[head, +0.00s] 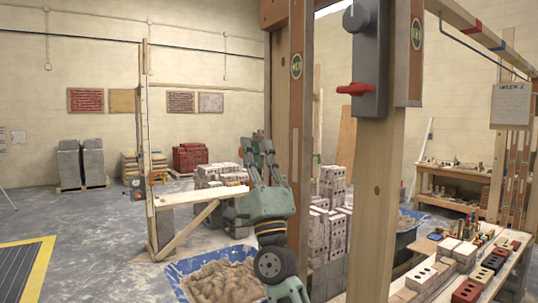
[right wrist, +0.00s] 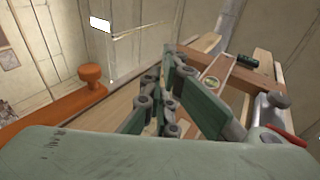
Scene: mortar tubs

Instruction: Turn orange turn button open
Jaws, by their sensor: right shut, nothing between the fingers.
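The orange turn button (right wrist: 90,74) shows in the right wrist view as a round orange knob at the end of an orange bar, left of my fingers. In the head view I cannot clearly make it out; a small reddish patch shows behind my fingertips. My right gripper (head: 257,150) is raised in front of the wooden post, its fingers pointing up, shut and empty. In the right wrist view the fingers (right wrist: 166,78) are together, apart from the knob. My left gripper is not in view.
A wooden post (head: 298,130) stands right of my gripper. A grey box with a red handle (head: 354,89) is on another post. A blue tub of mortar (head: 178,272) lies below. Brick stacks (head: 330,225) and a tool bench (head: 455,187) are at right. Open floor lies left.

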